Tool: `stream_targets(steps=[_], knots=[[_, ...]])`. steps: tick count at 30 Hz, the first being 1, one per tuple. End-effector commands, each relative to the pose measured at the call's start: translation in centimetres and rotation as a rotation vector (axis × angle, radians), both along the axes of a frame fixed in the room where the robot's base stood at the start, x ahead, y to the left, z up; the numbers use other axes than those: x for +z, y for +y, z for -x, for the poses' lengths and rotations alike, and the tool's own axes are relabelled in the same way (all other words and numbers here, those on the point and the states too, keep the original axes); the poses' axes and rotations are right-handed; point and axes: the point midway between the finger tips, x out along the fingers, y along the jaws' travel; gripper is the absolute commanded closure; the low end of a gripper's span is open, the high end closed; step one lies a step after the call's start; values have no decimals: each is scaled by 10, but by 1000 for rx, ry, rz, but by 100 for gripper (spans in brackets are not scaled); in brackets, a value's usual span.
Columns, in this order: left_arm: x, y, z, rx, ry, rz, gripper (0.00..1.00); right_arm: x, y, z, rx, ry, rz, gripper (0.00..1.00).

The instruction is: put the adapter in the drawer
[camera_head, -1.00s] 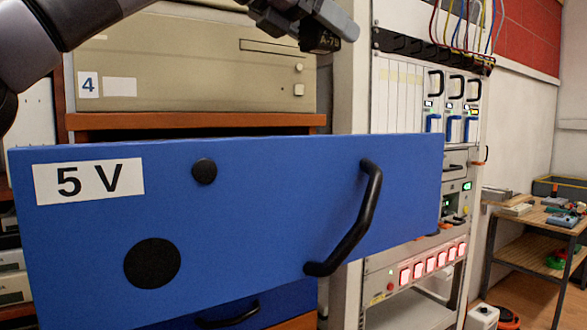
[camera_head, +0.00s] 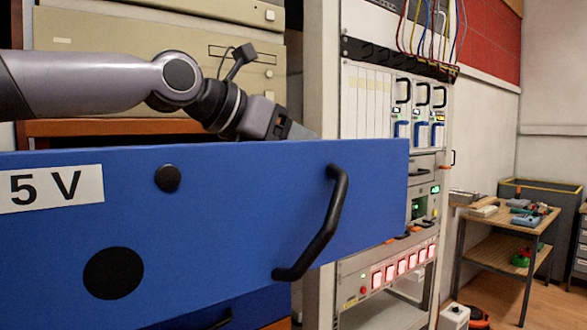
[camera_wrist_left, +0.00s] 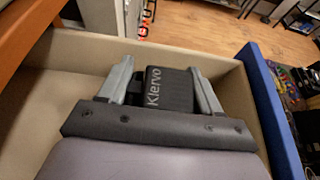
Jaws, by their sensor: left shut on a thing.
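The adapter (camera_wrist_left: 168,88) is a black block marked "Klervo", seen in the left wrist view between the fingers of my left gripper (camera_wrist_left: 165,82). The gripper is shut on it. In that view the adapter is over the inside of the open drawer, with the beige drawer wall (camera_wrist_left: 75,52) around it; I cannot tell whether it touches the bottom. In the head view my left gripper (camera_head: 290,130) reaches down behind the blue drawer front (camera_head: 230,215), which is labelled "5 V" and has a black handle. The drawer front hides the adapter there. My right gripper is not in view.
Beige equipment boxes (camera_head: 110,80) stand on a shelf behind the drawer. A rack with red lit switches (camera_head: 400,262) is to the right. A small wooden table (camera_head: 505,218) with tools stands further back right, with open floor near it.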

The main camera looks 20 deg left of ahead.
Motion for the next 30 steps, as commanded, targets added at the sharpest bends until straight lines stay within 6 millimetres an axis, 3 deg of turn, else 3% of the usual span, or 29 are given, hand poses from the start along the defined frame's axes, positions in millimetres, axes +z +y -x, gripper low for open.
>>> stream_targets(steps=[9, 30], knots=[[-36, 0, 0, 0, -1, -1, 78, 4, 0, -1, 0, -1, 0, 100], [-52, 0, 0, 0, -2, 0, 78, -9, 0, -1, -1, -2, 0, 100]])
